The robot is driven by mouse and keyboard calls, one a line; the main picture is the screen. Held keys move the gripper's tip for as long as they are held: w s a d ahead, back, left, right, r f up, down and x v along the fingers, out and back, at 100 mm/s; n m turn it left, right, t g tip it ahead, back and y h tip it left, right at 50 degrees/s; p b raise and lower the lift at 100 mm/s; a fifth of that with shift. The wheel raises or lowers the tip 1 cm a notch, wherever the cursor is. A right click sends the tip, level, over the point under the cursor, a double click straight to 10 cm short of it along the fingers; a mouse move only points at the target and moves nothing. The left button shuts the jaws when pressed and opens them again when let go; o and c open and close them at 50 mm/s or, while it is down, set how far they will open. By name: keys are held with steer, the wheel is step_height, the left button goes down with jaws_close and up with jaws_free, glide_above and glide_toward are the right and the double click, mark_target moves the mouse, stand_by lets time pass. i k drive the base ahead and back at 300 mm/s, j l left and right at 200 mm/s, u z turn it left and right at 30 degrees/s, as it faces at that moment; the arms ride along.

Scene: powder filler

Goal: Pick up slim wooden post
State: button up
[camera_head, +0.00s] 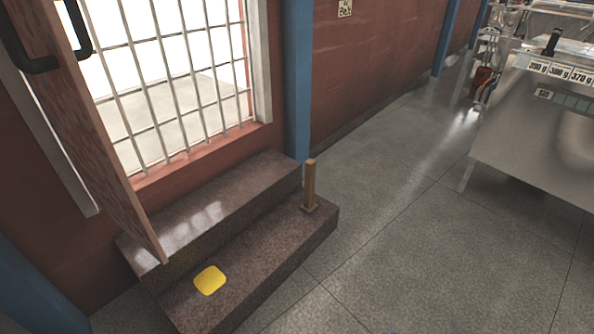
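The slim wooden post (310,184) stands upright on a small base near the right end of the lower stone step. It is brown and nothing touches its sides. My gripper is not in this view, so its state and its distance from the post do not show.
A yellow square (209,280) lies on the lower step (252,262). The upper step (215,210) rises behind, under a barred window (180,75). An open wooden shutter (85,120) hangs at left. A steel machine (545,135) stands at right. The grey floor (410,250) between is clear.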

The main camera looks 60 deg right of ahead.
mark_target(309, 206)
steer(key=i+l, duration=0.15)
steer(key=l, duration=0.25)
steer(key=i+l+u, duration=0.15)
steer(key=l, duration=0.25)
steer(key=i+l, duration=0.2)
steer(key=l, duration=0.2)
steer(key=i+l+u, duration=0.15)
steer(key=l, duration=0.25)
steer(key=i+l, duration=0.1)
steer(key=l, duration=0.35)
steer(key=i+l+u, duration=0.1)
steer(key=l, duration=0.35)
steer(key=i+l+u, duration=0.1)
steer(key=l, duration=0.3)
steer(key=i+l, duration=0.15)
steer(key=l, duration=0.3)
steer(key=u, duration=0.05)
